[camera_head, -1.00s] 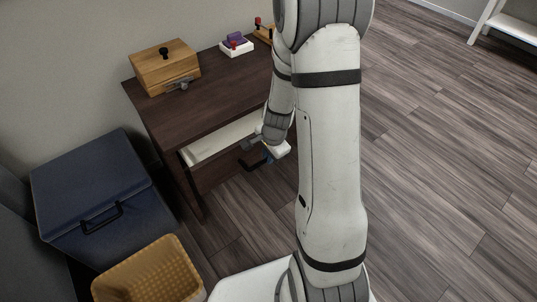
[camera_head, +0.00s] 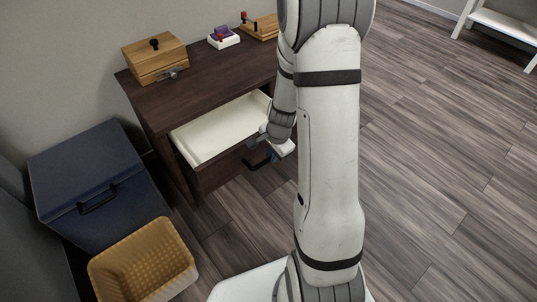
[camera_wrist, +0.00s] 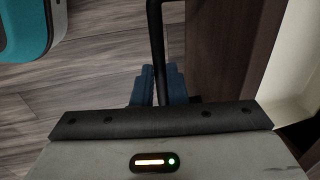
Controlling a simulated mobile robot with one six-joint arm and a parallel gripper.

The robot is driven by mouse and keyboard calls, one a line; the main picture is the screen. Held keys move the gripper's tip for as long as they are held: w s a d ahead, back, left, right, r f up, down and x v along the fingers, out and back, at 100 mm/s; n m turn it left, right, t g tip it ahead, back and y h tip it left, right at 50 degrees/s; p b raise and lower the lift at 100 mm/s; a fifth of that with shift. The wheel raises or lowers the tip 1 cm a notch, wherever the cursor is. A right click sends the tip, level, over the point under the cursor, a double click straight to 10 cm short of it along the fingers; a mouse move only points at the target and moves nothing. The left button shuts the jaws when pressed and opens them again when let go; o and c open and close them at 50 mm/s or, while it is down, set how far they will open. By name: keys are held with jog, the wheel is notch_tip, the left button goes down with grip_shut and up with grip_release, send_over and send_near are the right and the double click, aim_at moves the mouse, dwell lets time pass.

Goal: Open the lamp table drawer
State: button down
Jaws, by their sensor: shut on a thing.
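The lamp table (camera_head: 200,97) is dark brown wood and stands against the wall. Its drawer (camera_head: 215,128) is pulled part-way out, with a white, empty-looking interior. The drawer's dark bar handle (camera_head: 257,163) is on its front. My gripper (camera_head: 268,153) is at the drawer front, partly hidden by my arm. In the wrist view the blue fingers of my gripper (camera_wrist: 158,88) are shut on the black handle bar (camera_wrist: 155,45), with the brown drawer front (camera_wrist: 228,50) and white interior (camera_wrist: 290,70) to the right.
A wooden box (camera_head: 155,58), a white tray with purple and red items (camera_head: 223,37) and a wooden board (camera_head: 262,27) sit on the tabletop. A blue chest (camera_head: 90,185) and a yellow basket (camera_head: 143,262) stand at left. Open floor (camera_head: 440,170) lies at right.

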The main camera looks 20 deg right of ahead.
jog(key=c, duration=1.5)
grip_release()
jog(key=shift+o, duration=0.2)
notch_tip(320, 180, up, 8)
jog(key=s+p, duration=0.1)
jog(key=p, duration=0.3)
jog(key=shift+s+d+f, duration=0.15)
jog(key=shift+s+d, duration=0.1)
jog(key=shift+s, duration=0.05)
jog(key=s+a+r+n+p, duration=0.2)
jog(key=s+r+n+p, duration=0.2)
jog(key=r+p, duration=0.5)
jog(key=s+a+r+n+p, duration=0.3)
jog(key=r+p, duration=0.6)
jog(key=r, duration=1.2)
jog(key=s+a+r+n+p, duration=0.3)
jog(key=s+r+n+p, duration=0.4)
jog(key=r, duration=0.8)
jog(key=shift+s+a+r+t+h+p, duration=0.15)
jog(key=shift+s+r+t+h+p, duration=0.2)
jog(key=shift+s+p, duration=0.65)
